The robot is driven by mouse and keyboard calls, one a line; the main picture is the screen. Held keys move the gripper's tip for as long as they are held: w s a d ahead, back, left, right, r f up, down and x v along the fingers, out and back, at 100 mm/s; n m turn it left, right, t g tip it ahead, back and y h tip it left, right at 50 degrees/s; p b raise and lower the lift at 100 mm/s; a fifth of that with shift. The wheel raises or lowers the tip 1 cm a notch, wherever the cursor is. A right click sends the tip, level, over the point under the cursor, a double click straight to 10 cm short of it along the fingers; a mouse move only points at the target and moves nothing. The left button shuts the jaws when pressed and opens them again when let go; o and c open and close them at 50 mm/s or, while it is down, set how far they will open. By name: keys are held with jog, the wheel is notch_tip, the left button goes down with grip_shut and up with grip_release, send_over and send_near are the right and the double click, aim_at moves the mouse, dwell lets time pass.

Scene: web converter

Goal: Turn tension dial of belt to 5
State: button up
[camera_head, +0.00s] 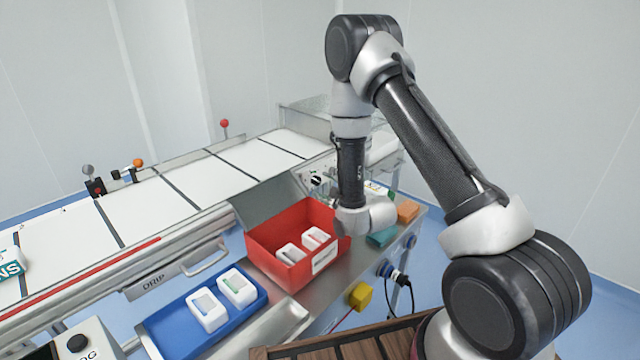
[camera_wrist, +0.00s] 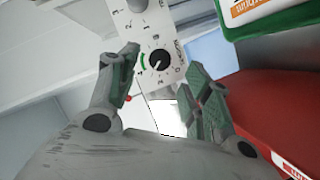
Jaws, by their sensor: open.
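The tension dial (camera_wrist: 160,59) is a round black knob with a white pointer mark, on a pale panel (camera_wrist: 152,35) in the wrist view. Small numerals and a green arc surround it. The lettering appears tilted and nearly upside down. The pointer slants toward the lower left of the picture, and I cannot read for certain which number it meets. My gripper (camera_wrist: 164,82) is open, with one finger left of the dial and the other to its lower right. The fingers appear apart from the knob.
A red bin (camera_head: 270,232) with white packs and a blue tray (camera_head: 165,338) stand on the metal bench beside the belt (camera_head: 150,213). The red bin's wall (camera_wrist: 265,110) is close on the right in the wrist view, below a green-and-white box (camera_wrist: 270,25).

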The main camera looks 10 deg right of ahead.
aim_at(319, 182)
jog(key=x, duration=0.5)
jog(key=shift+w, duration=0.15)
jog(key=c, duration=1)
